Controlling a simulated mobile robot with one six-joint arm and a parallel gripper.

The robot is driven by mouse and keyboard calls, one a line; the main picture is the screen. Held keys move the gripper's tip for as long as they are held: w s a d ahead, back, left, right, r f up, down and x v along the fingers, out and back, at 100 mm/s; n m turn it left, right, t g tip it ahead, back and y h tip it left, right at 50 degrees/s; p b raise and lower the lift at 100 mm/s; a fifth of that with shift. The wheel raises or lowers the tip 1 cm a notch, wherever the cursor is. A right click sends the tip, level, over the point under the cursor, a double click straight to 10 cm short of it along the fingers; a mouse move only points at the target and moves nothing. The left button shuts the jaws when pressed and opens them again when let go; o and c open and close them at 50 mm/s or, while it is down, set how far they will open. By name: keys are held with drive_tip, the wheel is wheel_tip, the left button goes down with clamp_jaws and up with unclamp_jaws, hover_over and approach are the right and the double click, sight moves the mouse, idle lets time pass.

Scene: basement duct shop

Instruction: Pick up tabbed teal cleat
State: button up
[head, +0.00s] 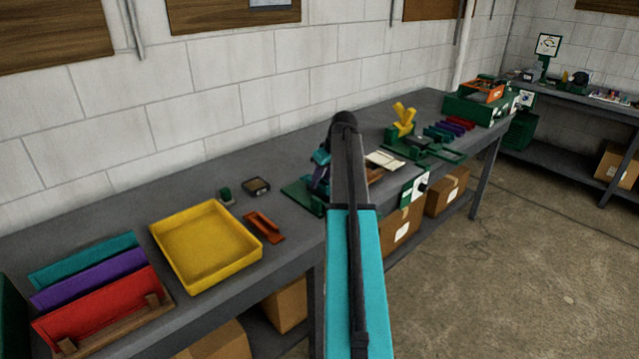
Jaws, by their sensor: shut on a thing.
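My gripper (319,187) is small in view, low over a green fixture (297,193) at mid-bench, partly behind my own arm. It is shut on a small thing. Teal and dark purple patches show around it, but I cannot tell whether the teal there is the tabbed cleat or my own wrist. The held thing's outline and any tab are not clear. Farther right, short teal, purple and red pieces (460,123) lie in a row on the bench, apart from my gripper.
A yellow tray (205,250) stands on the bench (120,222) at left, beside teal (82,260), purple (88,279) and red (95,305) bins. A reddish-brown piece (264,227) lies near it. A yellow V-shaped block (404,118) and green box (478,107) stand right. Floor at right is clear.

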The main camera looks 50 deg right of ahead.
drive_tip(key=shift+r, duration=0.1)
drive_tip(key=shift+r+b, duration=0.65)
drive_tip(key=shift+r, duration=0.95)
drive_tip(key=s+a+b, duration=0.1)
drive_tip(key=s, duration=0.4)
drive_tip(key=s+a+r+b, duration=0.1)
drive_tip(key=s+a, duration=0.1)
drive_tip(key=s, duration=0.3)
drive_tip(key=s+a+b, duration=0.1)
drive_tip(key=s+a, duration=0.1)
drive_tip(key=s, duration=0.3)
drive_tip(key=shift+a+r, duration=0.15)
drive_tip(key=shift+r, duration=0.1)
